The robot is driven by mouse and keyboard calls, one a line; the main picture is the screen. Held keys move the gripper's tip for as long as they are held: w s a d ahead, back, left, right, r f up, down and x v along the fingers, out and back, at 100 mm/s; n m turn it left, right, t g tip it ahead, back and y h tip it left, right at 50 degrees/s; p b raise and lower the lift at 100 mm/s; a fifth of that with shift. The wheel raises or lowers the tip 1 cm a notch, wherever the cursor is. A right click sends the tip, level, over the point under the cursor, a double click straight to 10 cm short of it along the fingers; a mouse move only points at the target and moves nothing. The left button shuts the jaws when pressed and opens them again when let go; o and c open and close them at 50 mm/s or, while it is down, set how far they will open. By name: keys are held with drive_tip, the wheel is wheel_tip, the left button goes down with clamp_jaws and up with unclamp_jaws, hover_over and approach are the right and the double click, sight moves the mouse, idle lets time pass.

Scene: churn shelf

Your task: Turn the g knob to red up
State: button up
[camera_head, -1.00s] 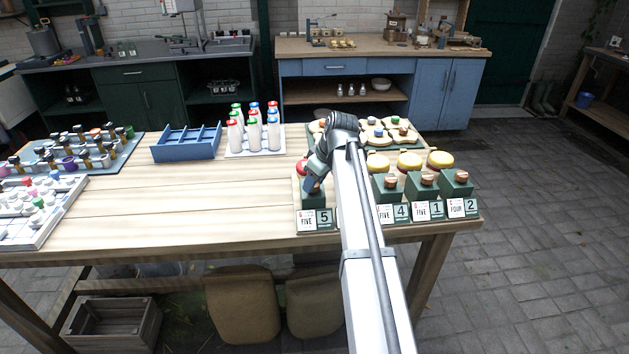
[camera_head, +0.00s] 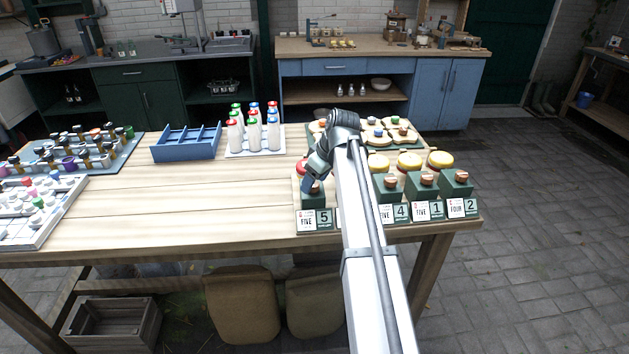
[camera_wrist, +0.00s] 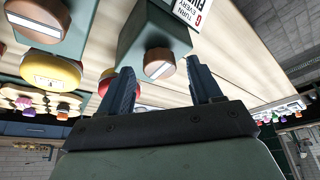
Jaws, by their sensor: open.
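The dark green knob box (camera_wrist: 150,32) fills the upper middle of the wrist view. Its copper-brown round knob (camera_wrist: 158,65) has a pale stripe across its face and shows between my fingertips. A card (camera_wrist: 190,10) beside it bears a small red letter that looks like a G, partly cut off. In the head view, this seems to be the left box (camera_head: 313,201), beside cards reading FIVE and 5. My gripper (camera_wrist: 160,68) is open, with one blue finger on each side of the knob. I cannot tell whether they touch it. In the head view, my gripper (camera_head: 308,184) hides most of the knob.
More green boxes with copper knobs (camera_head: 427,180) stand to the right, with yellow-lidded jars (camera_head: 409,160) behind them. My arm hides part of the row. Bottles (camera_head: 254,134) and a blue crate (camera_head: 186,142) stand farther back left. The tabletop (camera_head: 200,200) left of the boxes is clear.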

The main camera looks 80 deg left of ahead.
drive_tip(key=v, duration=1.3)
drive_tip(key=shift+d, duration=0.1)
